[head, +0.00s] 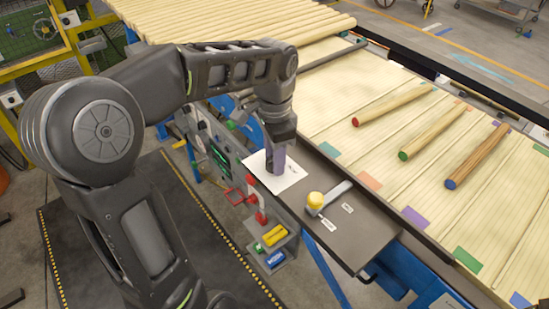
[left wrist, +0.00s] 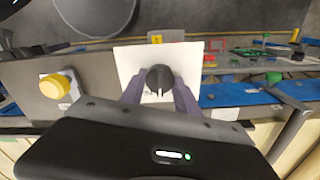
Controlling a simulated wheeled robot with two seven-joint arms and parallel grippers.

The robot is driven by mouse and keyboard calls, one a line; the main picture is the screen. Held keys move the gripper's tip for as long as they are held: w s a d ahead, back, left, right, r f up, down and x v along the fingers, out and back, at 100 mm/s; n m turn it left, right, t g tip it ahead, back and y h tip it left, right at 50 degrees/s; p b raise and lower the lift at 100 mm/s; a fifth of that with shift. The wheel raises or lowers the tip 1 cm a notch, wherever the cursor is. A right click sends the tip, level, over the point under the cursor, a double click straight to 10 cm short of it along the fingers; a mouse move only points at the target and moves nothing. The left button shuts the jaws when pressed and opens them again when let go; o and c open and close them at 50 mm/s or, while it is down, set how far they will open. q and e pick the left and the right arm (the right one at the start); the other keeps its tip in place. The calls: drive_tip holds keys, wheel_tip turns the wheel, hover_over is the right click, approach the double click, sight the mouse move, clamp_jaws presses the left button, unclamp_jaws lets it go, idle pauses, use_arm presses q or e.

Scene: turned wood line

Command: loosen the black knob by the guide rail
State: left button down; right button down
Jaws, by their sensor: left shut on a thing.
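The black knob (left wrist: 159,77) has a white pointer line and sits on a white plate (left wrist: 127,60) in the left wrist view. My left gripper (left wrist: 158,90) has its purple fingers on either side of the knob and is shut on it. In the head view my left gripper (head: 276,160) points down over the white plate (head: 289,181) on the dark panel, and its fingers mostly hide the knob. A dark rail (head: 398,222) runs between this panel and the wooden line. My right gripper is not in view.
A yellow button (head: 315,199) and a flat grey lever (head: 335,192) stand on the panel near the plate; the button also shows in the left wrist view (left wrist: 56,86). Turned wood pieces (head: 432,133) lie on the line beyond. A red-handled fitting (head: 257,208) is below the panel's near edge.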

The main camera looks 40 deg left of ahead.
use_arm(q)
drive_tip(key=n+b, duration=0.1)
drive_tip(key=n, duration=0.4)
drive_tip(key=shift+n, duration=0.3)
drive_tip(key=n, duration=0.4)
idle(0.4)
drive_tip(key=c, duration=0.9)
unclamp_jaws()
drive_tip(key=shift+r, duration=0.1)
